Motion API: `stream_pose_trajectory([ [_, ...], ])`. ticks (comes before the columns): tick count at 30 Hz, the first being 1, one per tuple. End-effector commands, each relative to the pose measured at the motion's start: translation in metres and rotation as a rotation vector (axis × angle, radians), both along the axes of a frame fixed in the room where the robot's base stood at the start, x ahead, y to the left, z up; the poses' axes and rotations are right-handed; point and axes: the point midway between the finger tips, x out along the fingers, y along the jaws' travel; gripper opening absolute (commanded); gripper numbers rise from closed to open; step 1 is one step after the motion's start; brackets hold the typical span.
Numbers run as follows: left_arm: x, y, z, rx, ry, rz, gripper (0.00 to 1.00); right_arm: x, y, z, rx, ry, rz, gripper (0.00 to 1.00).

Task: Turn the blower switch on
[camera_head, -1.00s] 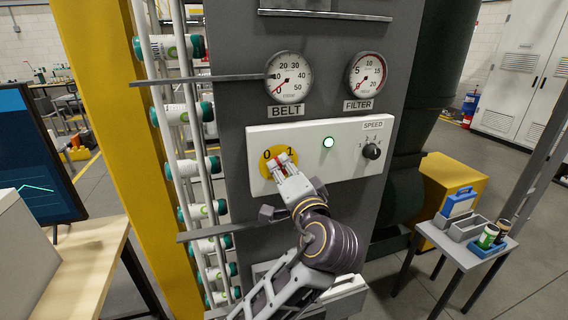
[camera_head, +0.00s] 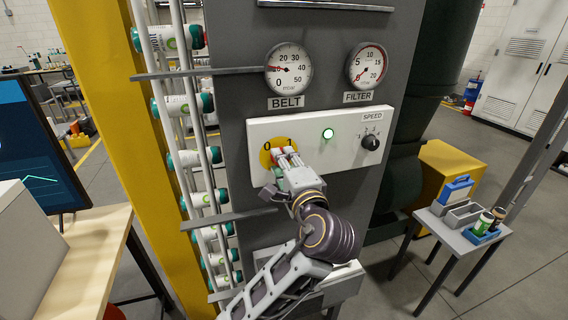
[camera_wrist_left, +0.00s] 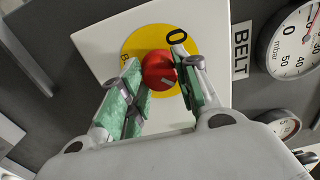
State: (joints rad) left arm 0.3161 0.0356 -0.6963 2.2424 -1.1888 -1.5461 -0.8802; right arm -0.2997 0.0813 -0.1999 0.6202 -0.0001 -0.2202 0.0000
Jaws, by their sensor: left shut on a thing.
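The blower switch is a red knob (camera_wrist_left: 158,70) on a yellow disc (camera_wrist_left: 190,45) marked 0 and 1. In the head view the disc (camera_head: 266,155) sits at the left of a white control panel (camera_head: 347,164), and the fingers cover most of the knob. My left gripper (camera_head: 284,160) is shut on the knob. In the wrist view its green-padded fingers (camera_wrist_left: 160,88) stand on both sides of the knob. A pale mark shows on the knob. My right gripper is not in view.
A lit green lamp (camera_head: 328,134) and a black SPEED knob (camera_head: 370,143) are on the panel. The BELT gauge (camera_head: 288,69) and FILTER gauge (camera_head: 367,66) are above. Cans (camera_head: 196,160) line the rails at left. A small table (camera_head: 463,236) stands at right.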

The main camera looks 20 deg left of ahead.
Motion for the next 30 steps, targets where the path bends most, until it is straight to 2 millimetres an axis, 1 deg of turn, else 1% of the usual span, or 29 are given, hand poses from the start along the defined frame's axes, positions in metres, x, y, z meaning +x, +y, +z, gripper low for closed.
stream_pose_trajectory([
  [8, 0.0001, -0.0007, -0.0024, 0.0, 0.006, -0.001, 0.08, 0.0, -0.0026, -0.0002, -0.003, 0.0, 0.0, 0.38],
  [9, 0.0001, -0.0007, -0.0024, 0.0, 0.006, -0.001, 0.35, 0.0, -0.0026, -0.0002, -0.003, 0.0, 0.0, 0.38],
  [13, 0.0001, -0.0006, -0.0019, -0.001, 0.004, -0.001, 0.52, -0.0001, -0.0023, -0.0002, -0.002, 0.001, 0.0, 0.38],
  [14, 0.0001, -0.0005, -0.0018, -0.001, 0.004, -0.001, 0.55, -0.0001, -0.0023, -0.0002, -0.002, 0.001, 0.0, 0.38],
  [25, -0.0009, -0.0008, -0.0007, -0.001, 0.002, -0.001, 0.55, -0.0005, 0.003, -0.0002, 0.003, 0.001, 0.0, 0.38],
  [30, -0.0072, -0.0058, -0.0009, -0.001, 0.002, -0.003, 0.55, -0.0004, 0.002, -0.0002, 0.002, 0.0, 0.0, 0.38],
])
